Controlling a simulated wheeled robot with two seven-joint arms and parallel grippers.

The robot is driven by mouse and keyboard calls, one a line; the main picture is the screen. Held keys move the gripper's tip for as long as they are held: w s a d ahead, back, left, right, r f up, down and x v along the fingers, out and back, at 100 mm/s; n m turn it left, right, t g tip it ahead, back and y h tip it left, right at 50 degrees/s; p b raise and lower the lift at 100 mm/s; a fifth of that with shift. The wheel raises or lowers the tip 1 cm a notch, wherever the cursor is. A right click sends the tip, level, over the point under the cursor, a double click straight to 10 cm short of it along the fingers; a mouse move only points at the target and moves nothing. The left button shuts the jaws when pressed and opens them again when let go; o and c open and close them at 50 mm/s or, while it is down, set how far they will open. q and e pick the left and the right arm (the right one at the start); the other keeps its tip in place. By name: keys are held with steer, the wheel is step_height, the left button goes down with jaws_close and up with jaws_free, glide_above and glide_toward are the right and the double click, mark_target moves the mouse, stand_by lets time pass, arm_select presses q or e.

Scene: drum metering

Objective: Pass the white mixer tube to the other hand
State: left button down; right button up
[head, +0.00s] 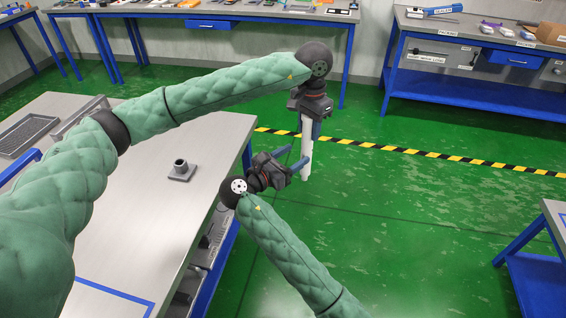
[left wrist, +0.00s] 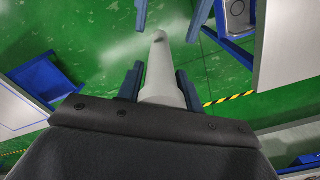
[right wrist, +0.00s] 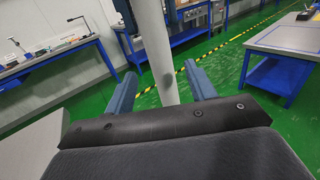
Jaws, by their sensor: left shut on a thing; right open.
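The white mixer tube (head: 307,148) hangs nearly upright below my left gripper (head: 314,116), which is shut on its upper part. In the left wrist view the tube (left wrist: 160,68) runs out from between my left fingers (left wrist: 159,86). My right gripper (head: 294,158) is open beside the tube's lower part. Its fingers point at the tube, and their tips show on either side of the tube's far end in the left wrist view. In the right wrist view the tube (right wrist: 154,45) stands between the two open fingers (right wrist: 160,88), with a gap on each side; its exact depth is unclear.
A grey bench (head: 140,209) at left holds a small grey flanged part (head: 181,171) and a dark tray (head: 24,134). Blue-framed benches stand at the back, and another bench edge (head: 556,216) is at right. Open green floor lies below the grippers.

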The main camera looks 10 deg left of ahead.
mark_target(310, 145)
steer(key=x, duration=0.7)
steer(key=shift+w+d, duration=0.1)
steer(key=shift+w, duration=0.1)
steer(key=c, duration=1.1)
arm_select(q)
steer(key=c, duration=0.8)
jaws_free()
steer(key=shift+c, duration=0.2)
steer(key=shift+r, duration=0.1)
